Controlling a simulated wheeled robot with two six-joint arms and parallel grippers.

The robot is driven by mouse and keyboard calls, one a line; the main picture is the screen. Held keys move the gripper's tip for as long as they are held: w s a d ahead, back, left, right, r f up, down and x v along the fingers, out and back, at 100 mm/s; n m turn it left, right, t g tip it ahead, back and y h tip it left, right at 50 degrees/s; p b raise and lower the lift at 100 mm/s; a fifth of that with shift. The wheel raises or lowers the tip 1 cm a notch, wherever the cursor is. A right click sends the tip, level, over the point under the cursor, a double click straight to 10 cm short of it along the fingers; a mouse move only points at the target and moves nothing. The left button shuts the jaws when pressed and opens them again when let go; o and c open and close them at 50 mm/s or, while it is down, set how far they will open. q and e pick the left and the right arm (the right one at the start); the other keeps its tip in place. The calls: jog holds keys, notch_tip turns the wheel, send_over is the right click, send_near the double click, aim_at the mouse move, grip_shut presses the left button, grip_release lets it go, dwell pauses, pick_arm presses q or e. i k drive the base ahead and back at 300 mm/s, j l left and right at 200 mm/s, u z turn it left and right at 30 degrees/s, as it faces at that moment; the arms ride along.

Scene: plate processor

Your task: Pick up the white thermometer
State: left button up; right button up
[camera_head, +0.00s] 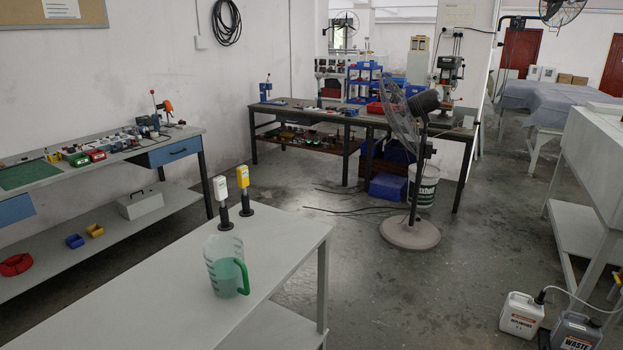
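The white thermometer (220,189) stands upright in a black holder near the back edge of the light grey table (170,295). A yellow thermometer (243,177) stands upright in a similar black holder (246,208) just to its right and slightly behind. The two are close together but look apart. Neither of my grippers shows in the head view, so I cannot see whether they are open or shut.
A clear measuring jug with a green handle (226,268) stands on the table in front of the thermometers. The table's left part is bare. A floor fan (410,232), a cluttered workbench (110,150) and canisters (521,316) stand away from the table.

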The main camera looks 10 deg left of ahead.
aim_at(220, 188)
jog(key=i+l, duration=0.2)
jog(key=i, duration=0.3)
jog(key=i+l+z, duration=0.1)
jog(key=i, duration=0.45)
jog(key=i+l, duration=0.2)
jog(key=i, duration=0.3)
jog(key=z, duration=0.05)
